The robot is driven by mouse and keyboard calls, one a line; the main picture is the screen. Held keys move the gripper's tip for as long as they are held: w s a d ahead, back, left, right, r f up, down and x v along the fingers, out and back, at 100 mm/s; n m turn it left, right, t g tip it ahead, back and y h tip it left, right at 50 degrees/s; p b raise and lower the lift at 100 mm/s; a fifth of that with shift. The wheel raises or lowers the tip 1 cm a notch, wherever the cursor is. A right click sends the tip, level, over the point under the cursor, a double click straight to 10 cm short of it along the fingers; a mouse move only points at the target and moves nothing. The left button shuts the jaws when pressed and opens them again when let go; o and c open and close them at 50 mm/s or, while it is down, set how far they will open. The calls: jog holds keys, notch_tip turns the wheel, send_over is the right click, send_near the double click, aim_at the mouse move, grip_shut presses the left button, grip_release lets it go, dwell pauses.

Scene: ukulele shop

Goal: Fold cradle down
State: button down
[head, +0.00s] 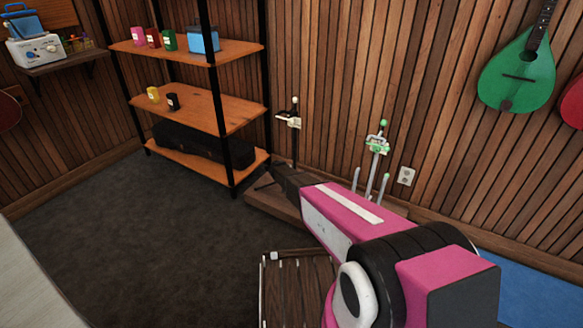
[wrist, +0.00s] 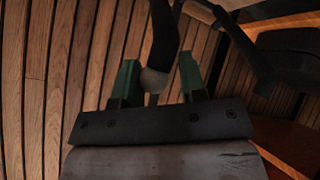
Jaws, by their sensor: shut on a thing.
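My gripper (wrist: 157,82) has two green fingers in the wrist view, shut on a dark bar with a pale grey rounded tip (wrist: 153,80). I cannot tell from this view whether the bar is the cradle itself. In the head view, a dark instrument stand (head: 294,145) with a white head rises by the wall. A second stand with a green and white head (head: 377,145) is to its right, with pale upright prongs (head: 384,186) low down. My arm reaches towards the dark stand's foot. My fingers and the dark stand's lower part are hidden there.
A wooden shelf unit (head: 215,117) with small pots stands left of the dark stand. The stands are on a low wooden platform (head: 262,202) against the slatted wall. A slatted wooden item (head: 292,290) is at the front. Carpet (head: 150,220) at left is clear.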

jog(key=s+a+f+t+h, duration=0.3)
jog(key=s+f+t, duration=0.2)
jog(key=f, duration=0.5)
jog(key=shift+s+a+f+h, duration=0.15)
jog(key=shift+a+f+h, duration=0.05)
jog(key=shift+a+h, duration=0.15)
jog(key=shift+f, duration=0.1)
jog(key=c, duration=0.7)
grip_release()
jog(key=v, duration=1)
jog(key=shift+s+a, duration=0.15)
jog(key=shift+s, duration=0.2)
